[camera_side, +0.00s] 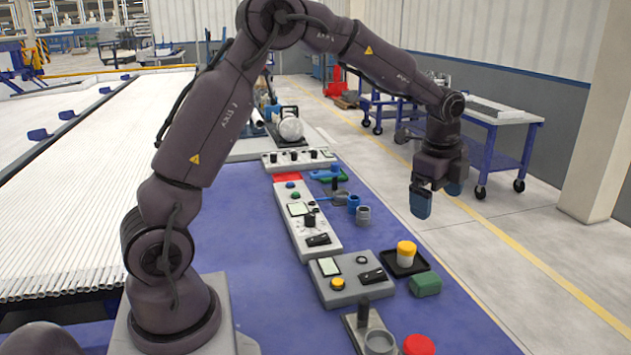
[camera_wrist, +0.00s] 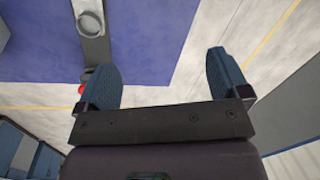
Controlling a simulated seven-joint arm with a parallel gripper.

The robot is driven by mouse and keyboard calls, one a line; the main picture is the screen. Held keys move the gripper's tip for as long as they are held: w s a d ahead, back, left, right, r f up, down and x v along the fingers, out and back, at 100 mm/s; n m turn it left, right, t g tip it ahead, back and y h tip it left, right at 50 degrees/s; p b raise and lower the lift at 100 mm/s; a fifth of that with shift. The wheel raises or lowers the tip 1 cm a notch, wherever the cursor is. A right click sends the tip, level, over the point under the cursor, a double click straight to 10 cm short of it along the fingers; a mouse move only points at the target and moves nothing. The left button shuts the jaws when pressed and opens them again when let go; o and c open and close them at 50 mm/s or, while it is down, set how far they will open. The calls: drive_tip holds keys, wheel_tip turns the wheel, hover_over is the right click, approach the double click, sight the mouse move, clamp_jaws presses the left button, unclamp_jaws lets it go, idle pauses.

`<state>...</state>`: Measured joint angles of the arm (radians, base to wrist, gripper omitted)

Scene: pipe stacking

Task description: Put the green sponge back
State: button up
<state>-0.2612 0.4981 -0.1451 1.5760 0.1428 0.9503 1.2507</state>
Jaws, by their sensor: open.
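The green sponge (camera_side: 425,284) lies on the blue table top, at the front right of a small black tray (camera_side: 388,265) in the side view. I cannot tell whether the sponge touches the tray's edge. A yellow-capped container (camera_side: 406,254) stands on the tray. My gripper (camera_side: 438,203) is open and empty, pointing down, high above and behind the sponge in the side view. Its two blue fingers also show wide apart in the wrist view (camera_wrist: 164,65), with nothing between them. The sponge is not visible in the wrist view.
A grey control box (camera_side: 347,291) stands left of the tray. A grey fixture with a post and ring (camera_side: 380,343) and a red-lidded item (camera_side: 419,345) are at the front. Blue and grey cups (camera_side: 363,215) stand farther back. Bare table (camera_side: 460,318) lies right of the sponge.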

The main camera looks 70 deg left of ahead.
drive_tip(key=s+d+r+n+t, duration=0.1)
drive_tip(key=s+d+r+n, duration=0.2)
drive_tip(key=s+r, duration=0.3)
drive_tip(key=s+d+r+n+t, duration=0.1)
drive_tip(key=s+d+r+n, duration=0.1)
drive_tip(key=s+r+n, duration=0.4)
drive_tip(key=s+d+f+n+t, duration=0.2)
drive_tip(key=s+d+n, duration=0.1)
drive_tip(key=s, duration=1.1)
drive_tip(key=shift+n+h, duration=0.4)
drive_tip(key=shift+n, duration=0.4)
drive_tip(key=shift+s, duration=0.1)
